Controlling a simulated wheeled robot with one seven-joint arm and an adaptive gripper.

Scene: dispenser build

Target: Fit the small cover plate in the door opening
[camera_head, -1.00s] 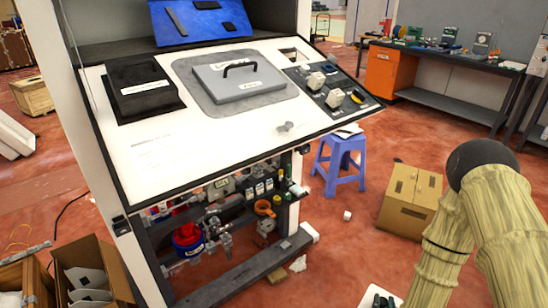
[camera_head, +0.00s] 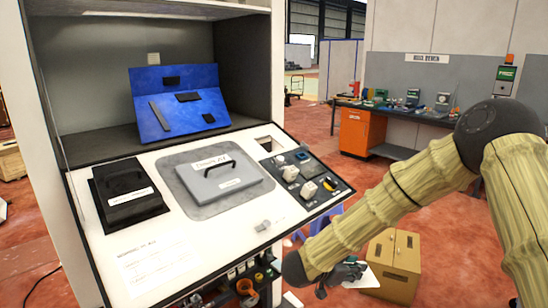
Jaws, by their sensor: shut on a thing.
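My gripper (camera_head: 341,274) is low at the bottom of the view, in front of the cabinet's right side and over a white tray (camera_head: 366,281). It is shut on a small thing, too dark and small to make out. I cannot tell the small cover plate for certain. The sloped white panel (camera_head: 150,227) carries a grey door with a handle (camera_head: 222,182) on a grey surround and a black cover with a handle (camera_head: 128,192). A small opening (camera_head: 265,144) shows at the panel's upper right edge. The gripper is below and apart from the panel.
A blue board (camera_head: 205,77) with dark pieces stands in the recess behind the panel. Knobs sit on a dark control plate (camera_head: 307,178). A cardboard box (camera_head: 393,265) stands right of my gripper. A workbench (camera_head: 418,118) is farther back.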

